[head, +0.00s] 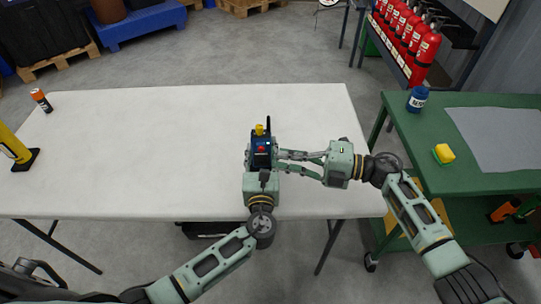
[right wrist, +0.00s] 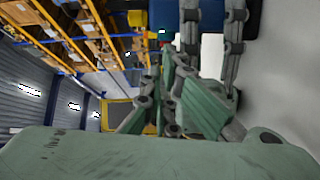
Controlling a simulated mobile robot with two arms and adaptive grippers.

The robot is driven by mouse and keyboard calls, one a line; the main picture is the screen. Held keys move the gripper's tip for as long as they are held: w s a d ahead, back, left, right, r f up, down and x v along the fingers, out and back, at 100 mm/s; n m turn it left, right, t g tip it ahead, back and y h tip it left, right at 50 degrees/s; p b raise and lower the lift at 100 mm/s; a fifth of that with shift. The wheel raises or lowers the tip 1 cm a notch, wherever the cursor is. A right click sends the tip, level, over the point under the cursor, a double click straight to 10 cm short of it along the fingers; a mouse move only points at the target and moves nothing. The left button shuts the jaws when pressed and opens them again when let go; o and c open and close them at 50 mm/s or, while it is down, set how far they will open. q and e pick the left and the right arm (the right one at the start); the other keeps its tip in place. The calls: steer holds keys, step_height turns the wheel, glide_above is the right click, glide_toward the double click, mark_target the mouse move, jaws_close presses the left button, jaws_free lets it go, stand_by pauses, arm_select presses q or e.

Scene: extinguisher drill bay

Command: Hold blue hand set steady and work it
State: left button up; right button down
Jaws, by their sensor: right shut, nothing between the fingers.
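The blue hand set (head: 261,152) is upright at the front of the white table, with a yellow knob, a red button and a black aerial. My left gripper (head: 261,165) comes from the near side, its fingers on both sides of the hand set, shut on it; its fingertips are partly hidden. My right gripper (head: 279,160) is shut and empty, fingertips close to the hand set's right side; I cannot tell if they touch.
The white table (head: 150,140) is mostly clear. An orange-topped can (head: 41,101) and a yellow post (head: 14,147) stand at its left. A green cart (head: 425,140) on the right carries a blue bottle (head: 417,99) and a yellow item (head: 443,154). Red extinguishers (head: 424,55) stand behind.

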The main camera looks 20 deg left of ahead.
steer(key=d, duration=0.5)
steer(key=shift+s+d+r, duration=0.1)
arm_select(q)
steer(key=o, duration=1.6)
steer(key=shift+o, duration=0.2)
steer(key=v, duration=1.2)
steer(key=shift+a, duration=0.1)
